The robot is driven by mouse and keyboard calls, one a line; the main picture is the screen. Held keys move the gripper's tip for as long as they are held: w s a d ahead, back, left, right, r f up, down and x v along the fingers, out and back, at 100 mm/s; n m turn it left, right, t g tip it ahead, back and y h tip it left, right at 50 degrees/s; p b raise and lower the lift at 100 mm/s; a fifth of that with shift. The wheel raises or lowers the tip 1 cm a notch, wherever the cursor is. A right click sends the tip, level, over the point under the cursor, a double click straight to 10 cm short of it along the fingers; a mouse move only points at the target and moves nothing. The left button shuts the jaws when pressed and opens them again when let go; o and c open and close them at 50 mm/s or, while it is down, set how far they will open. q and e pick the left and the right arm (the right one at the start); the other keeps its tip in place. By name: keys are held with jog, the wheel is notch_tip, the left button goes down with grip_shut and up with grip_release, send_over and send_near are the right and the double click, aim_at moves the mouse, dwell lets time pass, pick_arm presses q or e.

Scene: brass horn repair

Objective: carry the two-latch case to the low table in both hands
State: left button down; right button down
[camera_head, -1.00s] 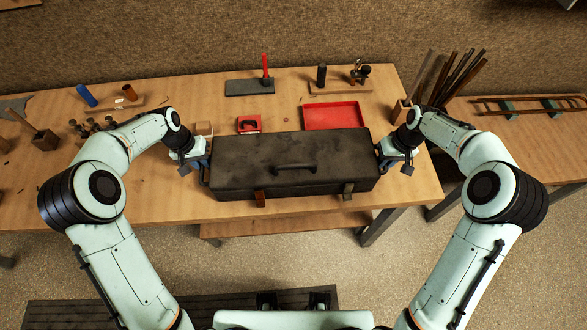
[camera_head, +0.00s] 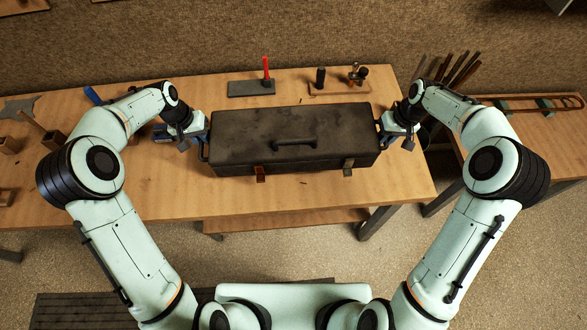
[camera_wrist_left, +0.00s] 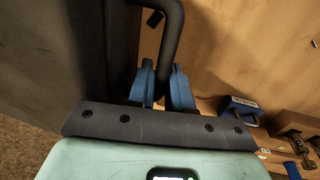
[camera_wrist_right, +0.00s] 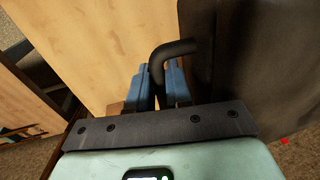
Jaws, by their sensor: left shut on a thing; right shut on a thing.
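My left gripper (camera_head: 203,147) is shut on the bar handle (camera_wrist_left: 172,45) at the case's left end. My right gripper (camera_head: 383,138) is shut on the matching handle (camera_wrist_right: 170,50) at the right end. A second table (camera_head: 500,170) stands at the right; I cannot tell whether it is the low table.
Behind the case stand a grey block with a red-handled tool (camera_head: 252,88) and a small stand of tools (camera_head: 338,90). Wooden blocks and tools lie at the bench's left. Dark rods (camera_head: 455,72) stand at the right.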

pick_arm(q)
jog(key=shift+w, duration=0.2)
pick_arm(e)
jog(key=shift+w+r, duration=0.1)
jog(key=shift+w, duration=0.05)
